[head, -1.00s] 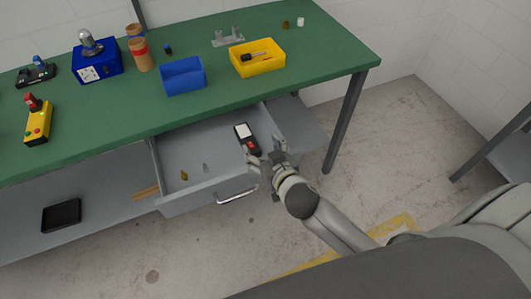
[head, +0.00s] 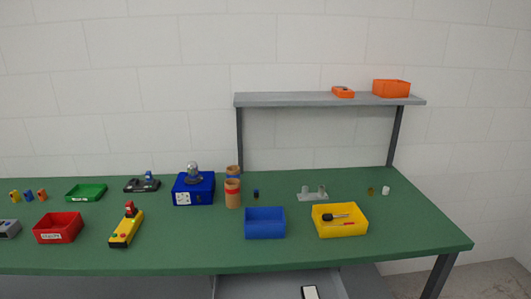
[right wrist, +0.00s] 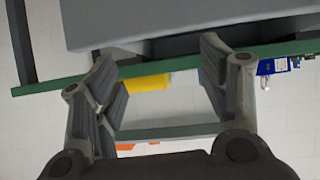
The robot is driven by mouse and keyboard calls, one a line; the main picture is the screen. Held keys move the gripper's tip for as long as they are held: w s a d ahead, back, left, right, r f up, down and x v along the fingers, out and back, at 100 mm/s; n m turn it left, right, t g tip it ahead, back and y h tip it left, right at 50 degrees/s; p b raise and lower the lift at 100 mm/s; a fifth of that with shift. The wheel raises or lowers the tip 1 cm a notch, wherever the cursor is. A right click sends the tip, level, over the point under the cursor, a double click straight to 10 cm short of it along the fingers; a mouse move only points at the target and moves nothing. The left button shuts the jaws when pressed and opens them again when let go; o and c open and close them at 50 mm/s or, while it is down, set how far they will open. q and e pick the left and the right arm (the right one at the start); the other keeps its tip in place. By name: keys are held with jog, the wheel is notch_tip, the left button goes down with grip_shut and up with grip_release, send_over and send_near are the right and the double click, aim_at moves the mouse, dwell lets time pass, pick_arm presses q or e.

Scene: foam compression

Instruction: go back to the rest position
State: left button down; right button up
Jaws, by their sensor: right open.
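My right gripper (right wrist: 160,85) shows in the right wrist view with its two fingers spread apart and nothing between them. Beyond the fingers are a grey surface, the green table edge (right wrist: 50,87) and part of a yellow bin (right wrist: 147,82). The right gripper is not in the head view now. My left gripper is in neither view.
On the table stand a blue bin (head: 264,223), a yellow bin (head: 340,222) with tools, a red bin (head: 58,228), a green bin (head: 86,193), a blue box (head: 193,189) and a yellow control box (head: 126,230). A shelf (head: 300,99) behind holds orange containers.

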jog(key=s+d+f+n+g, duration=0.15)
jog(key=s+g, duration=0.25)
jog(key=s, duration=0.6)
jog(key=s+f+n+g, duration=0.1)
jog(key=s+f+g, duration=0.1)
jog(key=s+g, duration=0.5)
jog(key=s+f+t, duration=0.1)
jog(key=s+f, duration=0.1)
jog(key=f, duration=1.1)
jog(key=s+f, duration=0.2)
jog(key=f, duration=1.1)
jog(key=s+d+f+g, duration=0.1)
jog(key=s+d+f, duration=0.2)
jog(key=s+f, duration=1.3)
jog(key=shift+s, duration=0.25)
